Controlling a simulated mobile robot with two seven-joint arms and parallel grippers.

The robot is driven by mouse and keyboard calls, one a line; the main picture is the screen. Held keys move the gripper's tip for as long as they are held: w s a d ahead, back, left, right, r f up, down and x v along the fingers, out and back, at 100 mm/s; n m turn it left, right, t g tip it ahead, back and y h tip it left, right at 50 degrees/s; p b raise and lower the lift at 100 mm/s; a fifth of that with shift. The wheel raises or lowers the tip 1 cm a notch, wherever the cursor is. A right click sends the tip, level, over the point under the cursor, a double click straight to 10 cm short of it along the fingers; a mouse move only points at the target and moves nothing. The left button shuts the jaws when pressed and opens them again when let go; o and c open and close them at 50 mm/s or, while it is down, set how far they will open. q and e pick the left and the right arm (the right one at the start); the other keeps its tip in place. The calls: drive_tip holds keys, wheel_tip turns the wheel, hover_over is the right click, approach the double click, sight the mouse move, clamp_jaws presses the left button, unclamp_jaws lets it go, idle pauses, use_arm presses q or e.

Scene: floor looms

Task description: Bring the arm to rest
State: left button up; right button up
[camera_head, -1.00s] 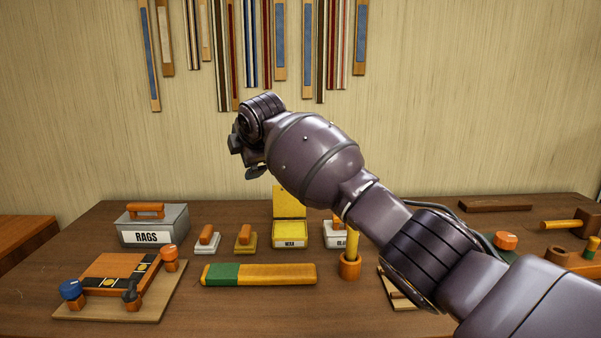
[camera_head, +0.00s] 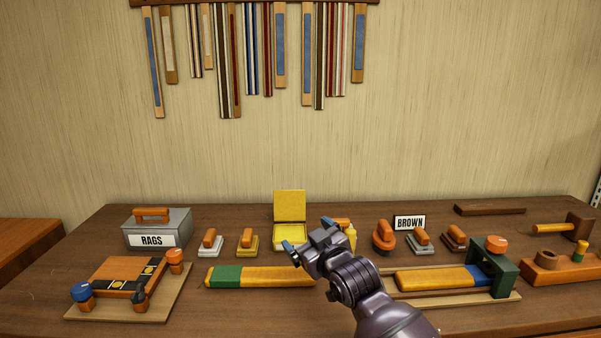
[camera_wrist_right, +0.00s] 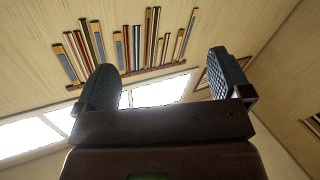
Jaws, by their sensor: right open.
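My right gripper (camera_head: 308,246) is in the lower middle of the head view, in front of the table's middle. In the right wrist view its two fingers (camera_wrist_right: 165,85) stand wide apart with nothing between them. My right arm comes in from the bottom, right of centre. My left gripper is not in view.
A grey RAGS box (camera_head: 172,222) and a wooden fixture (camera_head: 130,285) are at left. An open yellow box (camera_head: 289,205) stands behind the gripper. At right are a BROWN sign (camera_head: 409,222), orange-handled blocks and a green clamp frame (camera_head: 489,262). Striped strips (camera_head: 280,45) hang on the wall.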

drive_tip(key=s+d+f+m+h+p, duration=0.1)
drive_tip(key=s+d+f+m+h, duration=0.2)
drive_tip(key=s+d+f, duration=0.6)
drive_tip(key=s+d+f+m+h+p, duration=0.1)
drive_tip(key=s+d+f+m+h, duration=0.15)
drive_tip(key=s+d+f, duration=0.65)
drive_tip(key=s+d+f+m+g+h, duration=0.1)
drive_tip(key=s+f, duration=0.4)
drive_tip(key=s, duration=0.7)
drive_tip(key=s+d+f+m+g+h+p, duration=0.1)
drive_tip(key=s+d+f+g, duration=0.2)
drive_tip(key=s, duration=0.9)
drive_tip(key=d+f, duration=0.2)
drive_tip(key=d, duration=0.1)
drive_tip(key=shift+s+d+g, duration=0.25)
drive_tip(key=shift+g, duration=0.05)
drive_tip(key=shift+h, duration=0.25)
